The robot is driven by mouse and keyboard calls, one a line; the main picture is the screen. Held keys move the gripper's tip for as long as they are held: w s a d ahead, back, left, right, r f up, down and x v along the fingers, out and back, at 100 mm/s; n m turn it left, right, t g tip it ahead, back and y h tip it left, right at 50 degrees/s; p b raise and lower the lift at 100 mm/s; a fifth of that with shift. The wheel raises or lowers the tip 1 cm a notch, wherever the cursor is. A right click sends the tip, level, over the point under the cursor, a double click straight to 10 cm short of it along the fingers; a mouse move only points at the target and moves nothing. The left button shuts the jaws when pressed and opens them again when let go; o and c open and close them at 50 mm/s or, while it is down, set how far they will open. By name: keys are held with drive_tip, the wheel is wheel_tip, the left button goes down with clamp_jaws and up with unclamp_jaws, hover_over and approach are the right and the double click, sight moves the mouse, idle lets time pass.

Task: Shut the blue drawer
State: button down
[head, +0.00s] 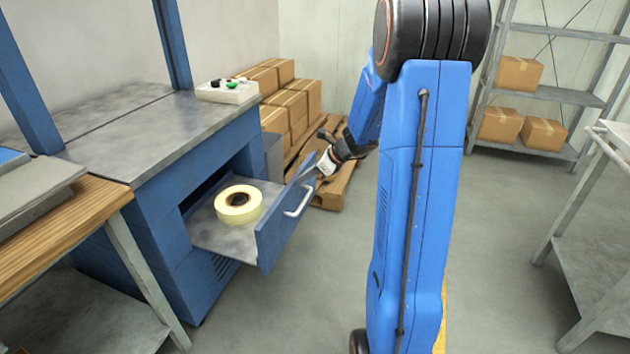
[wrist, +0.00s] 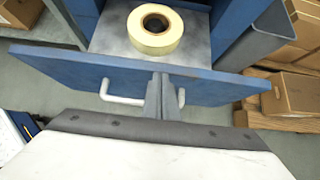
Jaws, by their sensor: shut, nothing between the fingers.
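The blue drawer (head: 283,222) stands pulled well out of the blue cabinet (head: 160,225). A roll of cream tape (head: 239,204) lies flat in it, also visible in the wrist view (wrist: 155,28). The drawer front (wrist: 222,86) carries a pale bar handle (head: 299,201). My gripper (head: 318,172) is shut and empty, just outside the front near its far upper part. In the wrist view the closed fingers (wrist: 161,95) overlap the front at the handle; whether they touch it I cannot tell.
A wooden bench (head: 65,225) stands at the left. Cardboard boxes (head: 290,100) and a pallet (head: 335,190) are behind the drawer. A grey shelf rack (head: 560,95) and a cart (head: 590,240) stand right. The floor before the drawer is clear.

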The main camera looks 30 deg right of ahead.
drive_tip(key=w+a, duration=0.8)
drive_tip(key=w, duration=0.3)
drive_tip(key=w+a, duration=0.9)
drive_tip(key=w, duration=0.2)
drive_tip(key=shift+w+a, duration=0.25)
drive_tip(key=shift+a+r, duration=0.1)
